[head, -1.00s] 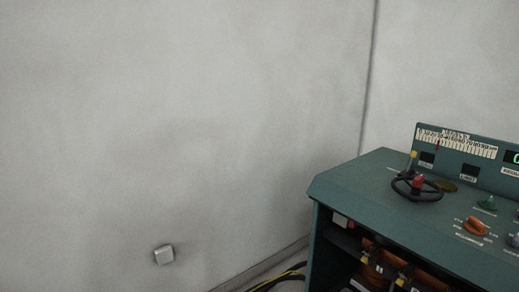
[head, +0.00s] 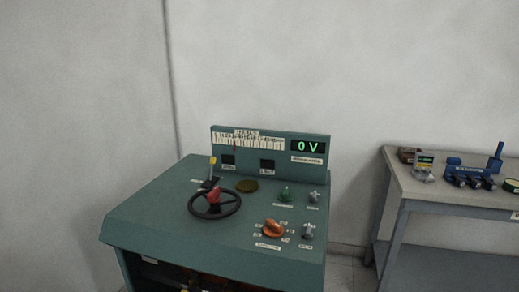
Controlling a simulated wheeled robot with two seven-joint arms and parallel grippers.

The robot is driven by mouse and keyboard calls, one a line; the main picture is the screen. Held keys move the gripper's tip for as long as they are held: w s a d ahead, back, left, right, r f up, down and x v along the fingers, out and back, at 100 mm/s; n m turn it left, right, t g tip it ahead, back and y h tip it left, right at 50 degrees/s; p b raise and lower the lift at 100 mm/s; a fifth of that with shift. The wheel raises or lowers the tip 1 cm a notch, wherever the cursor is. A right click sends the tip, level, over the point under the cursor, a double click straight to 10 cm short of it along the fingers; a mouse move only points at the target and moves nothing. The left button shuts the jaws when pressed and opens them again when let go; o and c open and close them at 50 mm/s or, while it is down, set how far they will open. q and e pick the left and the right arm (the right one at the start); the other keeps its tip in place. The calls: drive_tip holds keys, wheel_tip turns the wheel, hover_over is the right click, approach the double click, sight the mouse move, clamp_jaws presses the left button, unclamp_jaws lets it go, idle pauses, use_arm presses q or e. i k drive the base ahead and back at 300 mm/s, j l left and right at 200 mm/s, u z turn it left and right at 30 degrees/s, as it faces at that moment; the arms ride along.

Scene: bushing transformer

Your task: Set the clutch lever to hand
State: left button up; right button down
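A green control console (head: 165,225) stands left of the middle in the head view. A short lever with a yellow tip (head: 212,161) stands upright on its top, behind a black handwheel (head: 232,203) with a red hub (head: 213,195). This lever may be the clutch lever; the label near it is too small to read. Neither of my grippers is in view.
The console also bears an orange knob (head: 272,229), a green knob (head: 285,194), grey knobs and a display (head: 308,147) reading 0 V. A grey workbench (head: 420,196) with several small items stands at the right. Some floor (head: 348,270) shows between them.

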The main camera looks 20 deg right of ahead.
sight(213, 160)
drive_tip(key=i+l+z, duration=0.25)
drive_tip(key=z, duration=0.5)
drive_tip(key=i+j+z, duration=0.1)
drive_tip(key=j+z, duration=0.6)
drive_tip(key=j, duration=0.2)
drive_tip(key=j+z, duration=0.4)
drive_tip(key=k+j, duration=0.1)
drive_tip(key=j, duration=0.85)
drive_tip(key=k+j+z, duration=0.1)
drive_tip(key=j, duration=0.35)
drive_tip(key=k+j, duration=0.1)
drive_tip(key=j, duration=0.35)
drive_tip(key=k+j, duration=0.1)
drive_tip(key=j, duration=0.4)
drive_tip(key=z, duration=0.05)
